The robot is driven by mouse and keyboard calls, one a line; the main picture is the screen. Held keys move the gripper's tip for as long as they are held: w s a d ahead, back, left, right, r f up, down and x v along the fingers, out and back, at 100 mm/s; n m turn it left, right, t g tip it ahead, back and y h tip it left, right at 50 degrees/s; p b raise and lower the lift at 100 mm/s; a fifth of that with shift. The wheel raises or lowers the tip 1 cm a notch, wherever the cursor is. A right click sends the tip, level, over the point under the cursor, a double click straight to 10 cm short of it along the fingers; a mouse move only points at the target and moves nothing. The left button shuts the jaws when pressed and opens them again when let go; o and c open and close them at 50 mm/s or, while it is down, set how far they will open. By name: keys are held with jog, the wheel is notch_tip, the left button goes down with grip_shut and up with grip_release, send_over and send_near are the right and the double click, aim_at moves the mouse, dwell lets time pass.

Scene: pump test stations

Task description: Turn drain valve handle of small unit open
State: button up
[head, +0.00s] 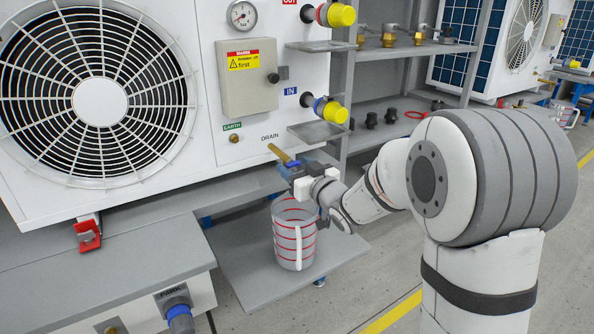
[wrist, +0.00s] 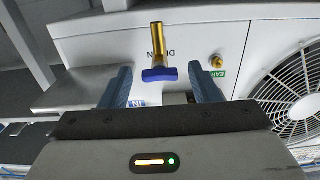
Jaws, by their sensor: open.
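The drain valve of the small unit (head: 100,150) has a brass body (head: 279,153) below the DRAIN label. Its blue handle (head: 293,163) is partly hidden by my gripper in the head view. In the wrist view the brass valve body (wrist: 156,38) and blue crossbar handle (wrist: 160,74) show clearly. My gripper (wrist: 160,80) is open, with one blue finger on each side of the handle and visible gaps between. In the head view my gripper (head: 290,172) is right at the valve.
A clear measuring jug (head: 293,245) with red rings stands on a low shelf (head: 235,265) below the valve. A small grey ledge (head: 318,131) juts out above right. Metal shelves with fittings (head: 420,48) stand to the right. A red clamp (head: 88,236) is at the unit's left foot.

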jog(key=shift+c, duration=0.4)
jog(key=c, duration=0.9)
jog(key=shift+n, duration=0.3)
jog(key=shift+a+n+b, duration=0.1)
jog(key=shift+n+b, duration=0.9)
jog(key=shift+n, duration=7.1)
